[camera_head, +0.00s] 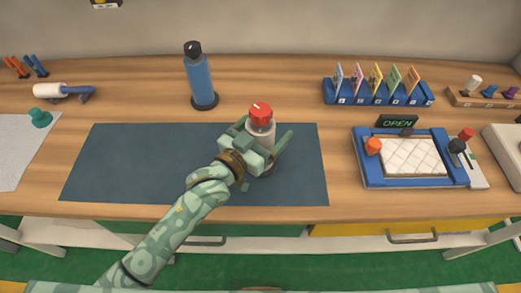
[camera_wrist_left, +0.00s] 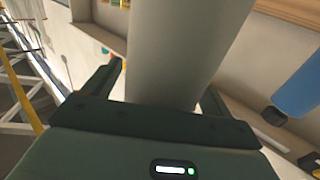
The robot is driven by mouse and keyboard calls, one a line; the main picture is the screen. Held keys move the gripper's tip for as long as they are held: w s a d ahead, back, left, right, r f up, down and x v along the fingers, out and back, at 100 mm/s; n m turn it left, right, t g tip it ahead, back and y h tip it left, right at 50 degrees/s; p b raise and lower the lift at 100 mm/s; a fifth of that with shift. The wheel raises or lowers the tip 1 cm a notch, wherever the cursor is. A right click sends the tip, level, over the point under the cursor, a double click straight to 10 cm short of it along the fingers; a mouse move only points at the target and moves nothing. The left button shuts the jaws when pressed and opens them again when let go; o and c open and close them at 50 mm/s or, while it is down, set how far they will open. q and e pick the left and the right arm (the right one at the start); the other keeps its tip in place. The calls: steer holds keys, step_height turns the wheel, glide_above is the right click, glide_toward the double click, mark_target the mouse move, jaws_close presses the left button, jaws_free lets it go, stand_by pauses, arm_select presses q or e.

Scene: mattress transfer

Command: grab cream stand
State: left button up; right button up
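The cream stand, a pale upright cylinder with a red top (camera_head: 261,111), stands on the dark mat (camera_head: 120,165) in the middle of the head view. Its pale body fills the upper middle of the left wrist view (camera_wrist_left: 185,45). My left gripper (camera_head: 262,138) is around the body, with one finger on each side. The fingers are spread, and a gap shows between the left finger and the body in the wrist view. The lower part of the stand is mostly hidden behind the gripper. My right gripper is not in view.
A blue bottle (camera_head: 200,82) stands behind the mat. A blue rack with coloured cards (camera_head: 378,98) is at the back right. A blue-framed tray with a white quilted pad (camera_head: 361,172) lies to the right. The mat's left part is clear.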

arm_select(q)
jaws_close()
steer(key=shift+r, duration=0.1)
